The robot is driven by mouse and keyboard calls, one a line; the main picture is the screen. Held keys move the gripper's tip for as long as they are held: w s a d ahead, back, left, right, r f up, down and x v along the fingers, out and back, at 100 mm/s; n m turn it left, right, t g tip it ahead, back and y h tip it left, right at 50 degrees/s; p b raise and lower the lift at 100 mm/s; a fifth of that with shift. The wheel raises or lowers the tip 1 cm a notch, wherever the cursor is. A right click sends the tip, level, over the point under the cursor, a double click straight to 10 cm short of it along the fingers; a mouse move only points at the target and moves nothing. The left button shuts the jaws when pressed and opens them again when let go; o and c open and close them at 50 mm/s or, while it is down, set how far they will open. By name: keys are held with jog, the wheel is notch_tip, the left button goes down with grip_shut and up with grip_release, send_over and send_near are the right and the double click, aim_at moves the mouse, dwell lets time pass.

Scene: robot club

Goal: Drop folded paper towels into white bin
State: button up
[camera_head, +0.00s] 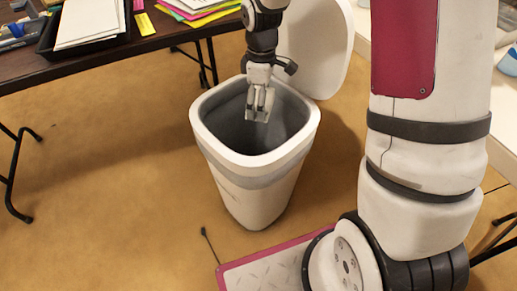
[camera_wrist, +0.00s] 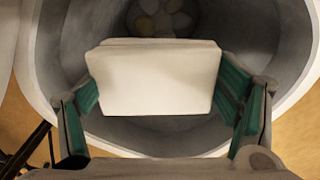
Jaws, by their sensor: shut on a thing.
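The white bin (camera_head: 258,176) stands on the floor with its lid raised at the back and a grey inside. My gripper (camera_head: 260,112) points down over the bin's opening. In the wrist view my gripper (camera_wrist: 164,100) has its green-padded fingers on both sides of a white folded stack, the folded paper towels (camera_wrist: 155,78). It is shut on them and holds them over the opening. The bin's rim (camera_wrist: 300,92) and inner wall curve around the towels in the wrist view. Some pale round shapes show at the bottom of the bin. In the head view the towels are hard to make out.
The bin's open lid (camera_head: 318,45) stands up behind the opening, close to my arm. A dark table (camera_head: 130,45) with a black tray (camera_head: 85,38) of papers and coloured sheets (camera_head: 200,8) is at the upper left. The floor (camera_head: 100,170) left of the bin is clear.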

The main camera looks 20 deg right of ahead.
jog(key=shift+f, duration=0.4)
jog(key=o, duration=1.2)
jog(key=shift+c, duration=0.2)
jog(key=shift+r, duration=0.15)
notch_tip(320, 180, up, 12)
